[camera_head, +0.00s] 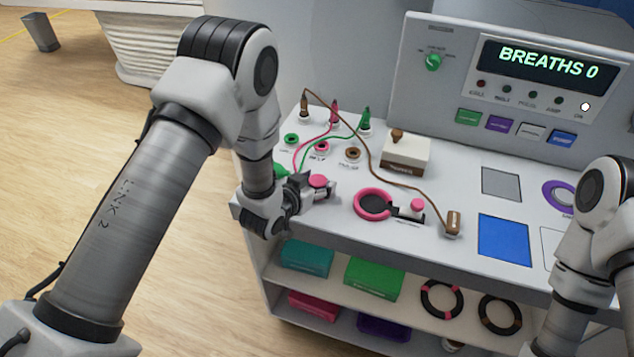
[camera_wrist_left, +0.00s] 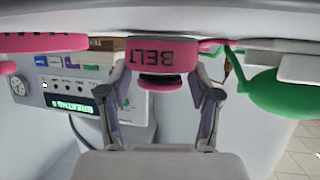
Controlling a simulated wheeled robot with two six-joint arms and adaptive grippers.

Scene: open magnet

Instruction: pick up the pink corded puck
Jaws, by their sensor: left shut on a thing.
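The pink puck (camera_head: 318,181) is at the front left of the white bench top, with a thin pink cord running back from near it to the pink plug (camera_head: 334,110). In the left wrist view, which is upside down, the puck (camera_wrist_left: 162,56) reads BELT and sits between the fingers. My left gripper (camera_head: 312,189) is shut on it; the gripper also shows in the wrist view (camera_wrist_left: 165,98). The puck is at or very close to the bench top; I cannot tell if it touches. My right gripper is out of view; only its arm shows at the right.
A pink ring (camera_head: 358,205) and a small pink knob (camera_head: 417,206) lie to the right. A brown corded block (camera_head: 453,222) and a white box (camera_head: 407,158) stand farther off. Boxes and rings fill the shelves below.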

